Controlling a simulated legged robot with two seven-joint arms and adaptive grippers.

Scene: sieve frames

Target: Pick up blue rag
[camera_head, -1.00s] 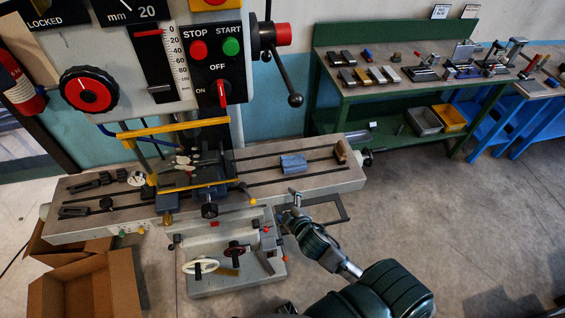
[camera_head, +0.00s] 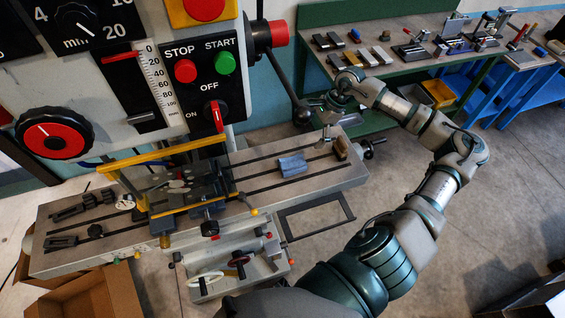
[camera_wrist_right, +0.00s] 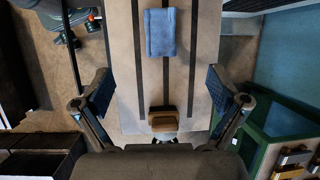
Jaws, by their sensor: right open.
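The blue rag (camera_head: 292,164) lies folded on the slotted grey machine table (camera_head: 250,178), right of the vise. It also shows in the right wrist view (camera_wrist_right: 160,32), at the top middle, beyond the fingertips. My right gripper (camera_head: 326,134) is above the right end of the machine table, to the right of the rag and apart from it. In the right wrist view its two fingers (camera_wrist_right: 160,92) are spread wide with nothing between them at their level. My left gripper is not in view.
A wooden-backed brush or block (camera_head: 340,148) stands on the table's right end, below my right gripper. The vise (camera_head: 205,190) with a yellow guard is left of the rag. The drill's control panel (camera_head: 205,80) rises behind. A green workbench (camera_head: 400,60) stands at the back right.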

